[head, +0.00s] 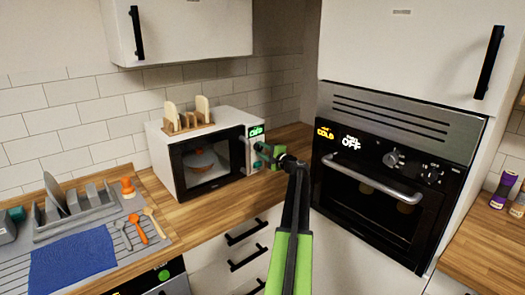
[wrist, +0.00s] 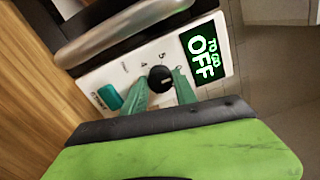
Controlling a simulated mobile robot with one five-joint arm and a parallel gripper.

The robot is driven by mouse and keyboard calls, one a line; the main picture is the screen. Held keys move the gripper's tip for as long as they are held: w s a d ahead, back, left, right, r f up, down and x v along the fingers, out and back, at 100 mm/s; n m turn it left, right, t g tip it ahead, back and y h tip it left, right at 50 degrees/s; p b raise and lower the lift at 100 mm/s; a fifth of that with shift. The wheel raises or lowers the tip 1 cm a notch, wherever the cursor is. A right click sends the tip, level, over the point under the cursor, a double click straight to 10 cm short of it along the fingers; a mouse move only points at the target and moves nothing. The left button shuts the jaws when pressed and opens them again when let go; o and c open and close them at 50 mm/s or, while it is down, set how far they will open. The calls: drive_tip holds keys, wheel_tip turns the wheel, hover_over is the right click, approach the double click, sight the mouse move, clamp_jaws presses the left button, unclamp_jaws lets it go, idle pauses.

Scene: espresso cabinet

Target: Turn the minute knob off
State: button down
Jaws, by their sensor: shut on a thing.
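The microwave (head: 207,155) stands on the wooden counter, its control panel on the right side of its front. In the wrist view a round black knob (wrist: 160,79) with a white mark sits on the white panel, with numbers printed around it. My gripper (wrist: 166,84) has its two green fingers on either side of this knob and is shut on it. A teal button (wrist: 111,97) lies left of the knob. In the head view my gripper (head: 262,158) is at the panel and hides most of its controls.
The microwave handle (wrist: 130,30) runs close beside the panel. A toast rack (head: 188,116) stands on top of the microwave. A built-in oven (head: 385,175) is to the right. A sink drainer (head: 75,210) with utensils is at the left.

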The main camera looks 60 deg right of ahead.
idle(0.4)
drive_tip(key=c, duration=1)
unclamp_jaws()
drive_tip(key=shift+o, duration=0.2)
drive_tip(key=shift+s, duration=0.1)
drive_tip(key=v, duration=1.7)
drive_tip(key=shift+s+a+r, duration=0.1)
drive_tip(key=shift+r, duration=0.05)
